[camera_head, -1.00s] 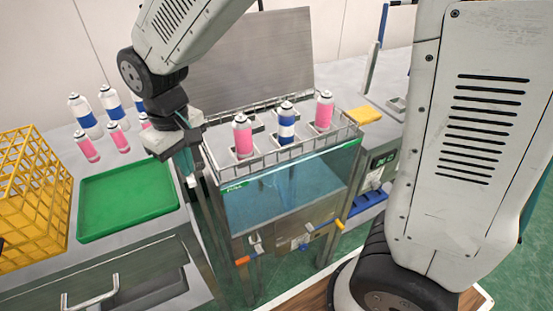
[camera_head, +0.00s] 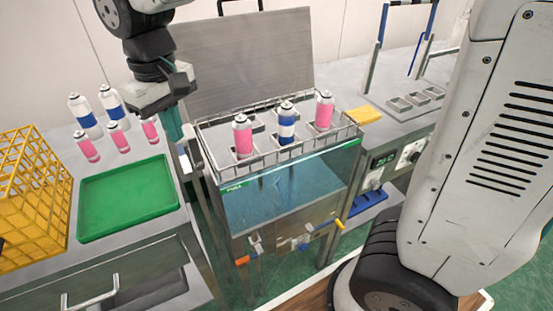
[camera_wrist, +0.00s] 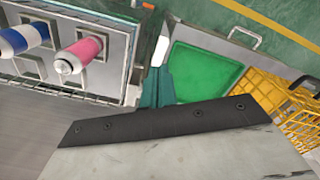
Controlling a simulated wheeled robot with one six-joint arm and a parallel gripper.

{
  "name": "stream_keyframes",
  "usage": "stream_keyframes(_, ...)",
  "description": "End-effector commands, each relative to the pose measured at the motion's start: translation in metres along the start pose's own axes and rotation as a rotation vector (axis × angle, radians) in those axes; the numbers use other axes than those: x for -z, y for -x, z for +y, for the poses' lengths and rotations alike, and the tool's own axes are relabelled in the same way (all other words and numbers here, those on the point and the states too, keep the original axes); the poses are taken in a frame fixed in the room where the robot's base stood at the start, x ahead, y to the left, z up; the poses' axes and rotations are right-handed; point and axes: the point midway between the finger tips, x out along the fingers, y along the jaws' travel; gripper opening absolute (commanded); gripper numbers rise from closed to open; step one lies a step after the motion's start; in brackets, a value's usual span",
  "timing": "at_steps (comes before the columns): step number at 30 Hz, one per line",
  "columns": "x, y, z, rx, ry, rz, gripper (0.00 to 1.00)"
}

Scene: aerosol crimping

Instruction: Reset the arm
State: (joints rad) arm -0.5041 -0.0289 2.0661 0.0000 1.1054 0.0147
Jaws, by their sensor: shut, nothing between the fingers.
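My gripper (camera_head: 176,128) hangs with its teal fingers pointing down, between the green tray and the wire rack over the water tank. Its fingers also show in the wrist view (camera_wrist: 157,88), shut with nothing between them. The fingertips are partly hidden behind the tank's corner area in the head view. No can is held.
The rack (camera_head: 215,172) holds two pink cans (camera_head: 242,136) and a blue-white can (camera_head: 287,124). Several more cans (camera_head: 117,134) stand behind the green tray (camera_head: 128,198). A yellow crate (camera_head: 30,200) is at the left. A raised metal lid (camera_head: 245,60) stands behind the rack.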

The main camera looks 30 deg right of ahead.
Motion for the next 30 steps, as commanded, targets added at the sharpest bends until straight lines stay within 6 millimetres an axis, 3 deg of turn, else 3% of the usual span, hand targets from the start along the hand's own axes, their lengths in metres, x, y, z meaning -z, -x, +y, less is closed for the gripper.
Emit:
stream_keyframes(11, -0.001, 0.000, 0.000, 0.000, 0.001, -0.002, 0.00)
stream_keyframes(14, -0.011, -0.009, 0.000, -0.001, 0.002, -0.036, 0.00)
stream_keyframes(20, -0.081, -0.006, 0.025, 0.001, -0.063, -0.071, 0.00)
stream_keyframes(24, -0.141, 0.000, 0.052, 0.003, -0.162, -0.056, 0.00)
stream_keyframes(30, -0.220, 0.001, 0.076, -0.002, -0.322, -0.001, 0.00)
